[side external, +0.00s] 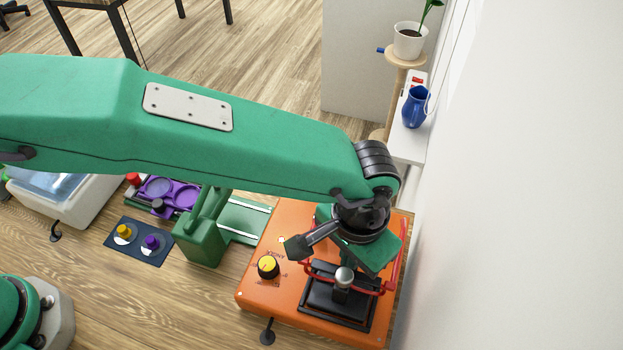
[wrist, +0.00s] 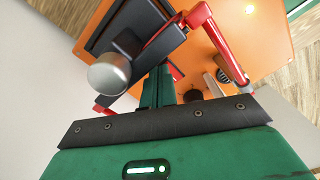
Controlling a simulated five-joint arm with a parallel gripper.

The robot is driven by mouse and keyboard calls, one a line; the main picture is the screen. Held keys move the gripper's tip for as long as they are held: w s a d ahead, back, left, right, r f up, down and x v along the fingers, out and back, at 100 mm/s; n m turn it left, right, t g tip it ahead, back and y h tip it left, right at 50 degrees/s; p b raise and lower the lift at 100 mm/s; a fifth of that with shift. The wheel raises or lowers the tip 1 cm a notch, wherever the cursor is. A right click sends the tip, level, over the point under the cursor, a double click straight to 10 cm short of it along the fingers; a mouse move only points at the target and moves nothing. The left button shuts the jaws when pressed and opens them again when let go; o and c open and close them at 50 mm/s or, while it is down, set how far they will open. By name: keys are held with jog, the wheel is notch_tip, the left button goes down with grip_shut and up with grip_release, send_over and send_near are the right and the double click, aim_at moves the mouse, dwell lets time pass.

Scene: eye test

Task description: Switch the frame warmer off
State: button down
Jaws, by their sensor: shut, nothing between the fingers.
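The frame warmer is an orange box (side external: 254,291) on the wooden surface, lower right in the side view. A black dial with a yellow cap (side external: 268,264) is on its left part, with printed marks too small to read. A small light (side external: 281,239) near the dial looks lit; a glowing spot also shows in the wrist view (wrist: 248,9). A black plate with a silver knob (side external: 343,277) and red bars (side external: 389,287) are on its right part. My gripper (side external: 366,250) is shut and empty over this right part, away from the dial. In the wrist view, its fingers (wrist: 157,88) are beside the silver knob (wrist: 108,73).
A dark blue pad (side external: 136,257) with yellow and purple knobs, a green block (side external: 199,245) and a purple tray (side external: 172,193) are left of the warmer. A white wall (side external: 540,180) is close on the right. A blue jug (side external: 416,107) and potted plant (side external: 409,42) stand behind.

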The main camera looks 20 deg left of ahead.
jog(key=shift+f, duration=0.75)
dwell(0.6)
jog(key=shift+r, duration=0.15)
notch_tip(320, 180, up, 7)
dwell(1.1)
